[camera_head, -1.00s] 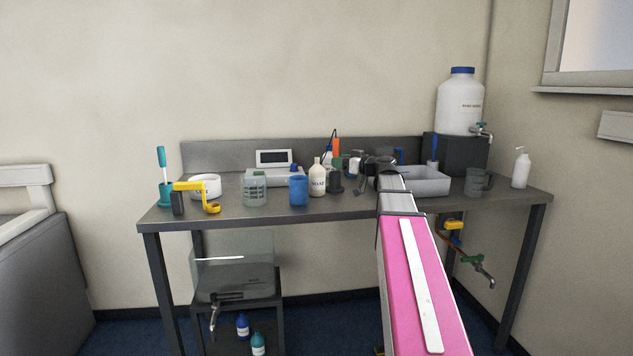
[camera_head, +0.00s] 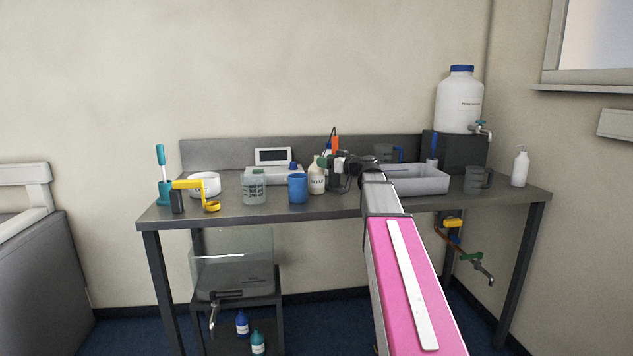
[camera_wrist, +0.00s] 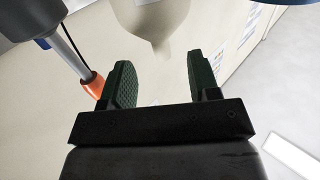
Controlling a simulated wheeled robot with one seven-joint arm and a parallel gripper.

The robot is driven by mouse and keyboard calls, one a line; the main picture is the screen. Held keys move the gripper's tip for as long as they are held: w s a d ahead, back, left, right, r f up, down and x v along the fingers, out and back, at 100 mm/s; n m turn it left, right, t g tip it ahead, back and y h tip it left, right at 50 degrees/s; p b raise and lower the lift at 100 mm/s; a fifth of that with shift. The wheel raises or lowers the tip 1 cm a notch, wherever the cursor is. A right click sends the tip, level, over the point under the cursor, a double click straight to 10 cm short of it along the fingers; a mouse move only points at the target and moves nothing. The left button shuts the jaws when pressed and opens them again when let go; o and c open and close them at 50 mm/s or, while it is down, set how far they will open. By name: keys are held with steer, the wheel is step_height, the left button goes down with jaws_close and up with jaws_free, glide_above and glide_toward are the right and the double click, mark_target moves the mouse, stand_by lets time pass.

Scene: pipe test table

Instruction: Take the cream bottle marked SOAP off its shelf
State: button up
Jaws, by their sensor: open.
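The cream bottle marked SOAP (camera_head: 317,182) stands upright on the grey table (camera_head: 250,213), not on a separate shelf. My gripper (camera_head: 330,163) is beside its upper part, just to the right, and partly overlaps it in the head view. In the wrist view the bottle (camera_wrist: 156,18) appears upside down, its narrowing top pointing toward the gap between my two green fingers. My gripper (camera_wrist: 160,78) is open and empty there. I see no finger pressing on the bottle, though its exact distance is hard to tell.
A blue mug (camera_head: 298,189) stands close left of the bottle. An orange-topped tool (camera_wrist: 95,86) with a cable is close to one finger. A clear beaker (camera_head: 254,187) is further left, and a grey tray (camera_head: 425,187) lies to the right.

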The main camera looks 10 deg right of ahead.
steer(key=x, duration=0.5)
steer(key=shift+s+f, duration=0.1)
steer(key=shift+f, duration=0.1)
jaws_close()
